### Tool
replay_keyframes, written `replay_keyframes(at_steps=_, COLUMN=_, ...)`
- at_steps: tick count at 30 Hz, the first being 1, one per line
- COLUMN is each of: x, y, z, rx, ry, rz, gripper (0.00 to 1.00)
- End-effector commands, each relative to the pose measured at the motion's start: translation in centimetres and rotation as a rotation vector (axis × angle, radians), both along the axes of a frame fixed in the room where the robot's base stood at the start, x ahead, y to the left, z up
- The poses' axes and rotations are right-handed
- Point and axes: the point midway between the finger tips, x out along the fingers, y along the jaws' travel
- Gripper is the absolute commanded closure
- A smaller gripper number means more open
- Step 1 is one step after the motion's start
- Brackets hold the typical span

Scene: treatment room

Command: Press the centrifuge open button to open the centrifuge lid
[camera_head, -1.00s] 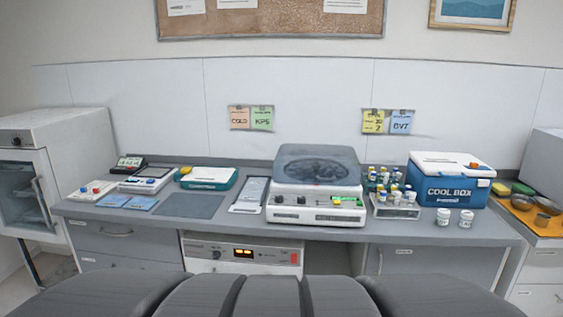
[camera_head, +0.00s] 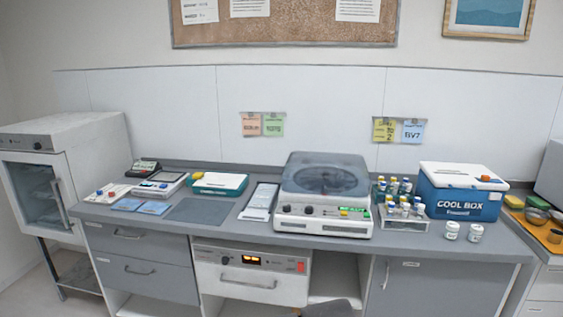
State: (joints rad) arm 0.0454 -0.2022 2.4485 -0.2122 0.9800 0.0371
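The centrifuge (camera_head: 325,190) stands on the counter right of the middle, a white box with a grey see-through lid (camera_head: 325,174). The lid looks shut, with a round rotor shape dimly visible beneath it. Its front panel has dark knobs (camera_head: 309,210) on the left and a green button or display (camera_head: 354,210) on the right. The panel markings are too small to read, so I cannot tell which control is the open button. My gripper is not in view. A dark rounded shape at the bottom edge may be part of my arm, well below the centrifuge.
A vial rack (camera_head: 403,222) and a blue cool box (camera_head: 460,190) stand right of the centrifuge, with two white jars (camera_head: 463,231) in front. A clipboard (camera_head: 260,200) lies to its left. The grey counter (camera_head: 340,245) has a narrow clear strip before the centrifuge.

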Motion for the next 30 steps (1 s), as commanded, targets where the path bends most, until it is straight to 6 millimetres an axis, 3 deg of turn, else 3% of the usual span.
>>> replay_keyframes(at_steps=4, x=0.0, y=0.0, z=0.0, rx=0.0, ry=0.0, rz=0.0, gripper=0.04)
replay_keyframes(at_steps=19, x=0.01, y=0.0, z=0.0, rx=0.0, ry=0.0, rz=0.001, gripper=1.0)
replay_keyframes(at_steps=30, x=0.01, y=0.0, z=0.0, rx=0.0, ry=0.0, rz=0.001, gripper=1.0)
